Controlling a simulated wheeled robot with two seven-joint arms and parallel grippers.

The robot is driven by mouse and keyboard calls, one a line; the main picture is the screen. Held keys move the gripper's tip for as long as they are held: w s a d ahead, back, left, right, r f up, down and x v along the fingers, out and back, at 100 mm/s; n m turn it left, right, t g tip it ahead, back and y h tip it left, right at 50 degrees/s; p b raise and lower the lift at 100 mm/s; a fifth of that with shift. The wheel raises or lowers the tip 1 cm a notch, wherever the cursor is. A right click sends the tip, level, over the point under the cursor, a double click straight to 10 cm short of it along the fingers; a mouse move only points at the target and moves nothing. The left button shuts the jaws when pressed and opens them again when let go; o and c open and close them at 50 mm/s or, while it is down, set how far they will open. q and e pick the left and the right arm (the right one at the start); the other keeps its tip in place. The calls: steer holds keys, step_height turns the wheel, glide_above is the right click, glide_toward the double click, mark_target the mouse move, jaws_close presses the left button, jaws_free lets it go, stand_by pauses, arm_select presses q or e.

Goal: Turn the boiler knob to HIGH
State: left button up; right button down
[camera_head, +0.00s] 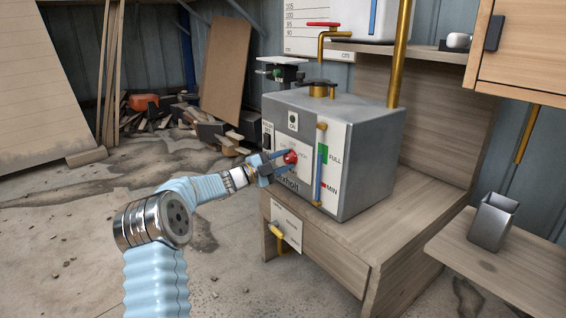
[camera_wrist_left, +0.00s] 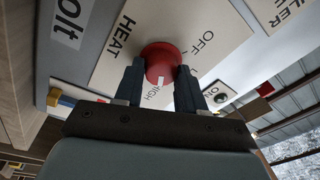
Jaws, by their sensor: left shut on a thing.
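The boiler (camera_head: 365,150) is a grey metal box on a wooden bench. Its red round knob (camera_head: 290,157) sits on a pale plate on the front face. My left gripper (camera_head: 281,162) reaches it from the left, with its fingers around the knob. In the left wrist view, the two dark fingers (camera_wrist_left: 160,72) are shut on either side of the red knob (camera_wrist_left: 160,54). A white mark on the knob points down, close to the HIGH label (camera_wrist_left: 149,96). The OFF label (camera_wrist_left: 205,41) is at upper right. The LOW label is partly hidden by a finger. My right gripper is not in view.
A blue level gauge (camera_head: 320,165) with brass ends stands right of the knob. A yellow tap (camera_head: 277,231) is below on the bench front. A metal cup (camera_head: 493,222) stands on a side shelf. The floor at left is open, with scrap wood behind.

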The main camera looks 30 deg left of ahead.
arm_select(q)
steer(key=shift+a, duration=0.1)
steer(key=o, duration=1.1)
steer(key=shift+c, duration=0.2)
steer(key=shift+s, duration=0.1)
steer(key=p+v, duration=0.1)
steer(key=v, duration=1.2)
steer(key=shift+s+f, duration=0.15)
steer(key=shift+s, duration=0.15)
steer(key=shift+a, duration=0.1)
